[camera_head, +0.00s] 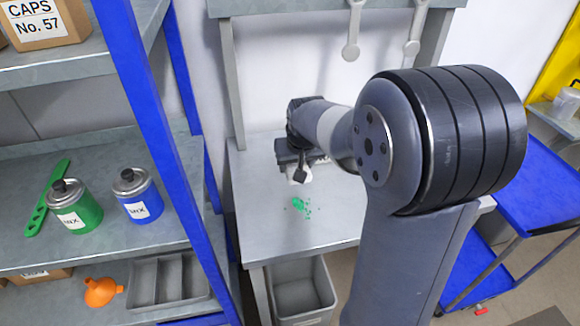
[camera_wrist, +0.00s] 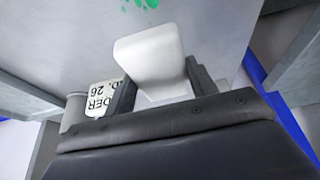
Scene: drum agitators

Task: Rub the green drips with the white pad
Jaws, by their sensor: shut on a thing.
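The green drips (camera_head: 301,206) are a small splatter of spots on the grey bench top, a little in front of my gripper. They also show at the top edge of the wrist view (camera_wrist: 145,3). The white pad (camera_wrist: 150,58) is between the fingers of my gripper (camera_wrist: 157,90), which is shut on it. In the head view the pad (camera_head: 299,175) shows as a small white patch under my gripper (camera_head: 297,165), behind the drips. The pad appears apart from the drips. I cannot tell whether it touches the bench.
A white labelled item (camera_wrist: 103,98) is beside my gripper. The bench (camera_head: 330,230) is mostly clear around the drips. A blue-posted shelf at left holds a green can (camera_head: 75,207), a blue can (camera_head: 138,196) and a green strip (camera_head: 46,198). A grey bin (camera_head: 302,291) is below the bench.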

